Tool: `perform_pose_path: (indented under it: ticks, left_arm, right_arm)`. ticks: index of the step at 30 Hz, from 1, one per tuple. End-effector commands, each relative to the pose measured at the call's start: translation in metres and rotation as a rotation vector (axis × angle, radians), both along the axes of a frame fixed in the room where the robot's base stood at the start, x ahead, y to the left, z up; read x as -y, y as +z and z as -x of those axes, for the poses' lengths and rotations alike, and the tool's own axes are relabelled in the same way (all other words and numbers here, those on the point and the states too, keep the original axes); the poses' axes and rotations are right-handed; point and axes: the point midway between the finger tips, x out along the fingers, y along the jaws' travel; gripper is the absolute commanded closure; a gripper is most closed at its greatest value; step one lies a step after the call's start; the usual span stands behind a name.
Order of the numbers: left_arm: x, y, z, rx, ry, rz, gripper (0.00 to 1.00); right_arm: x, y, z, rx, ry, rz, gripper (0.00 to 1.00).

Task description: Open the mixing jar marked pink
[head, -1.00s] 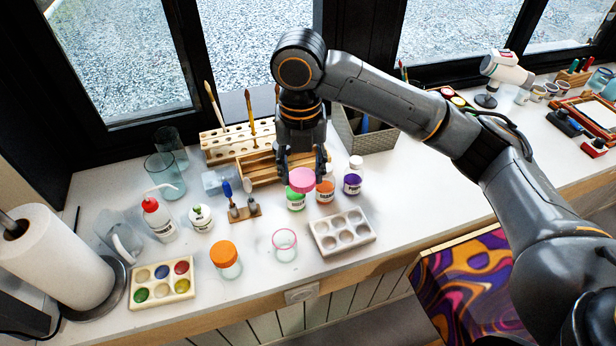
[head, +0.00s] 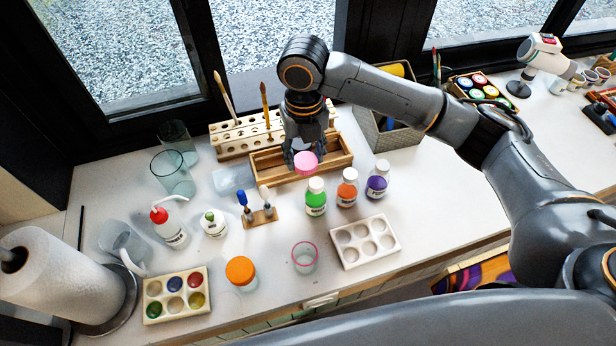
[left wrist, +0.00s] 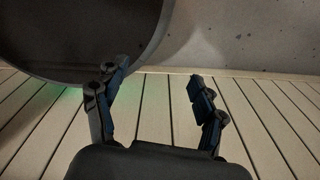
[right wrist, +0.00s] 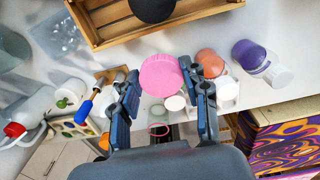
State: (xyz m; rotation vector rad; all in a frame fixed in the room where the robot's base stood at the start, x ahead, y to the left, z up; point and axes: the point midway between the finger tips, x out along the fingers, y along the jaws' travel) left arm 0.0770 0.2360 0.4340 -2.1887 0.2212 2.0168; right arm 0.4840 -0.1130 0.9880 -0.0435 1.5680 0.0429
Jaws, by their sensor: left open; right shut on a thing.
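The mixing jar with the pink rim (head: 305,257) stands upright and open on the white counter, clear glass with no lid on it. My right gripper (head: 304,158) is shut on a round pink lid (head: 306,163), held near the front edge of the wooden tray, well behind the jar. In the right wrist view the pink lid (right wrist: 160,75) sits between the fingers. Whether the lid touches anything below cannot be told. My left gripper (left wrist: 156,82) is open and empty in the left wrist view, near slatted panelling, away from the jars.
An orange-lidded jar (head: 241,271) stands left of the open jar, and a white palette (head: 365,241) right of it. Green (head: 316,198), orange (head: 347,190) and purple (head: 377,181) bottles stand in front of the wooden tray (head: 335,163). A brush stand (head: 262,217) stands left of them.

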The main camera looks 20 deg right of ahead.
Motion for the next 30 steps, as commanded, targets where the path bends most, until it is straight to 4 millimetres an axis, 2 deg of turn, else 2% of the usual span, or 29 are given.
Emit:
perform_pose_path:
  ticks: [3,9,16,21,30]
  left_arm:
    - [0.0,0.006,0.009,-0.014,-0.001,-0.001,0.3]
    - [0.001,0.009,0.001,-0.001,-0.001,0.001,0.3]
    - [0.002,0.014,-0.02,0.031,0.0,0.004,0.3]
    - [0.002,0.017,-0.017,0.026,0.0,0.004,0.3]
    - [0.001,0.015,-0.007,0.011,0.001,0.001,0.3]
  right_arm:
    - [0.001,-0.031,0.001,-0.005,-0.001,0.001,0.92]
    - [0.0,-0.061,0.0,-0.001,-0.001,0.001,0.92]
    - [0.001,-0.08,0.0,-0.003,-0.001,0.001,0.92]
    - [0.0,-0.102,0.0,-0.001,-0.001,0.001,0.92]
    - [0.0,-0.105,0.0,0.001,0.0,0.0,0.92]
